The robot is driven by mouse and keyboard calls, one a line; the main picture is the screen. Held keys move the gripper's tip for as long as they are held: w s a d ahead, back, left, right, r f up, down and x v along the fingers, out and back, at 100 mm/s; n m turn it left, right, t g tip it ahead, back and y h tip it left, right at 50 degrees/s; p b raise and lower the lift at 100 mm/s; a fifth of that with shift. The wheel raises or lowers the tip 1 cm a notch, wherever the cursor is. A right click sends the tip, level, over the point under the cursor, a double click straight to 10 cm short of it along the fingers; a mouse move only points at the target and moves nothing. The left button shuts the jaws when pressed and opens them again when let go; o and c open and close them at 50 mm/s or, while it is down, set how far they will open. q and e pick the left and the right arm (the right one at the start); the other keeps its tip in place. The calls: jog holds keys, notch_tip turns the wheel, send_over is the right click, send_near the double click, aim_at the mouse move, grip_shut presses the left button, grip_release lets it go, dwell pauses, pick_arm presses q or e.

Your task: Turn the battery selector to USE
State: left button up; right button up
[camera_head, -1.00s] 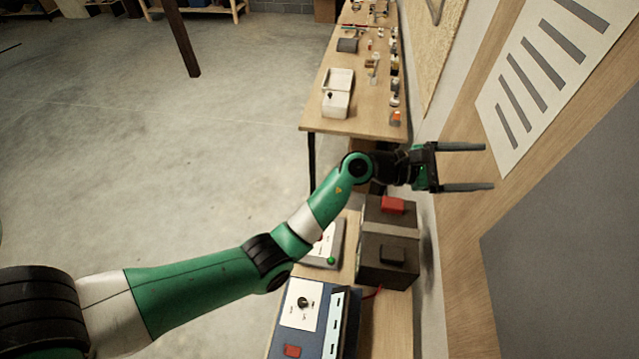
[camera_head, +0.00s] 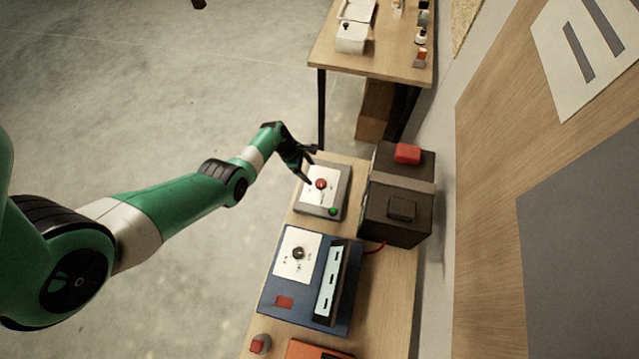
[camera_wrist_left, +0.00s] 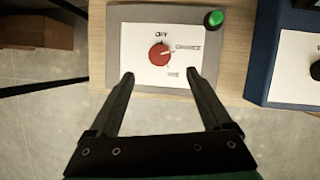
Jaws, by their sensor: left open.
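The battery selector is a red round knob (camera_head: 321,184) on a white plate set in a grey panel (camera_head: 342,197). In the left wrist view the red knob (camera_wrist_left: 159,55) sits centred, just beyond the fingertips. "OFF" is printed above it, a longer label to its right and a small label below right; both are too blurred to read surely. A pale mark on the knob seems to point right, toward the longer label. My left gripper (camera_wrist_left: 160,74) is open and empty, its fingers apart on either side below the knob, not visibly touching it. In the head view the gripper (camera_head: 311,166) hangs by the panel's far side. The right gripper is not seen.
A green button (camera_head: 333,211) sits on the panel's near corner. A blue unit (camera_head: 270,291) with a black knob stands nearer, and a dark battery box (camera_head: 412,225) stands to the right by the wall. Another table (camera_head: 385,68) stands farther back. Open floor lies left.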

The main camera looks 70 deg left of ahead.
aim_at(321, 183)
pick_arm(q)
jog(key=b+x, duration=0.8)
jog(key=x, duration=0.1)
jog(key=shift+w+f, duration=0.15)
jog(key=shift+f, duration=0.15)
jog(key=shift+d, duration=0.1)
jog(key=shift+r, duration=0.1)
grip_shut()
